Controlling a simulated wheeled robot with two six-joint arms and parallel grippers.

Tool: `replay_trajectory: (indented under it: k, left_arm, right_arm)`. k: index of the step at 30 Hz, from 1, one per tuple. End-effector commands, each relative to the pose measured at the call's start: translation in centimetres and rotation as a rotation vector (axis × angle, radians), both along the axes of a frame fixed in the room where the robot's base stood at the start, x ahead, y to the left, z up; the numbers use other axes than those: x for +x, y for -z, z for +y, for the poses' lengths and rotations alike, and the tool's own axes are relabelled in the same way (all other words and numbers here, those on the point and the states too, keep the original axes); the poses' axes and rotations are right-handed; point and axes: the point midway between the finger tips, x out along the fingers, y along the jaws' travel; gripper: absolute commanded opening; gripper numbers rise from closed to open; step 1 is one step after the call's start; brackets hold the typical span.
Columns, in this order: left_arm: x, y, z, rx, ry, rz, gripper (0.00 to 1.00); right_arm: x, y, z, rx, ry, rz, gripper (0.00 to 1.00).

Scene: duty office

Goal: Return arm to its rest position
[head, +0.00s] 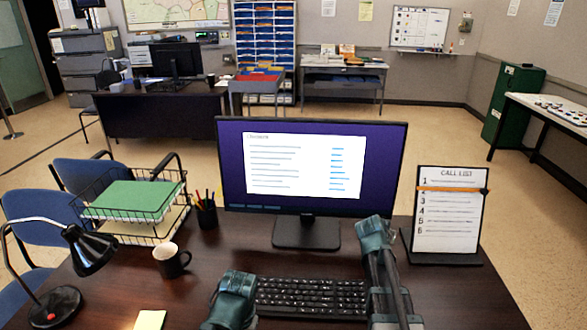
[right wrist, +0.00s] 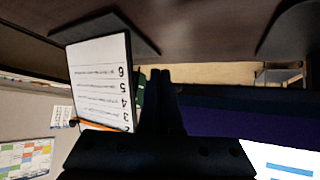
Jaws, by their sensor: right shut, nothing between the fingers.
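In the head view my right arm rises from the bottom edge over the keyboard's right end, to the left of the call list stand. Its fingertips cannot be made out there. In the right wrist view, which is upside down, my right gripper (right wrist: 160,75) is shut and empty, its dark fingers together. The call list (head: 447,215) stands apart from it, upright on a dark base; it also shows in the right wrist view (right wrist: 100,78). Of my left arm, only a teal and dark link shows at the bottom edge, left of the keyboard; its gripper fingers are not visible.
The monitor (head: 305,170) stands behind the keyboard (head: 310,297). A mug (head: 170,261), pen cup (head: 206,215), wire tray (head: 130,205), black lamp (head: 92,250) and yellow notes (head: 150,319) occupy the desk's left. An orange marker (head: 450,190) crosses the call list at line 2. The desk's right front is clear.

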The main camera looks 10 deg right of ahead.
Motion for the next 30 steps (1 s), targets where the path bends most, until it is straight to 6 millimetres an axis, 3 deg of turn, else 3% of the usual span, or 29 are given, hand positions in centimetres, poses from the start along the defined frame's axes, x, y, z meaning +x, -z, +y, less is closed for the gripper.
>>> replay_trajectory:
  k: [5, 9, 15, 18, 22, 25, 30]
  left_arm:
    - [0.0, -2.6, 0.0, 0.0, 0.0, 0.0, 0.0]
    - [0.0, -4.7, 0.0, 0.0, 0.0, 0.0, 0.0]
    - [0.0, -7.2, 0.0, 0.0, 0.0, 0.0, 0.0]
    - [0.0, -8.1, 0.0, 0.0, -0.001, 0.0, 0.0]
    - [0.0, -8.7, 0.0, 0.0, -0.001, 0.0, 0.0]
    - [0.0, -8.9, 0.0, 0.0, -0.001, 0.0, 0.0]
    - [0.0, -8.8, 0.0, 0.0, 0.0, 0.0, 0.0]
  right_arm:
    - [-2.9, -0.1, 8.8, 0.045, -0.142, 0.178, 0.0]
    - [-7.6, 0.2, 17.9, 0.089, -0.336, 0.4, 0.0]
    - [-15.9, -0.2, 28.3, 0.135, -0.638, 0.694, 0.0]
    - [-19.6, -0.6, 31.6, 0.149, -0.765, 0.806, 0.0]
    - [-22.8, -1.0, 34.0, 0.16, -0.878, 0.903, 0.0]
    - [-24.1, -1.2, 34.9, 0.164, -0.922, 0.939, 0.0]
    - [-24.4, -1.1, 35.1, 0.166, -0.936, 0.953, 0.0]
